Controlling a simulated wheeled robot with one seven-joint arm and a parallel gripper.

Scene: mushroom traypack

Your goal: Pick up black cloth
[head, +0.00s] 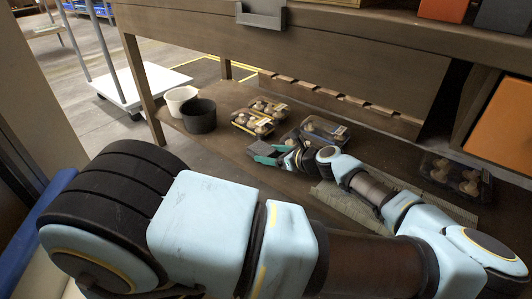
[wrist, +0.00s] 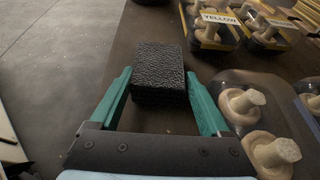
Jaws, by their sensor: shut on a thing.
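The black cloth (wrist: 160,62) is a thick, folded block with a rough, pebbled surface in the upper middle of the wrist view. My gripper (wrist: 158,76) has its two green fingers on the left and right sides of the cloth and is shut on it. In the head view my gripper (head: 264,152) is low over the dark shelf, beside the mushroom trays. The cloth is small and partly hidden there. I cannot tell whether its underside touches the shelf.
Clear mushroom trays (wrist: 222,76) lie close to the right of my gripper; one label reads YELLOW. A black pot (head: 200,117) and a white pot (head: 178,98) stand at the shelf's left end. The shelf (head: 228,92) has an upper panel above it.

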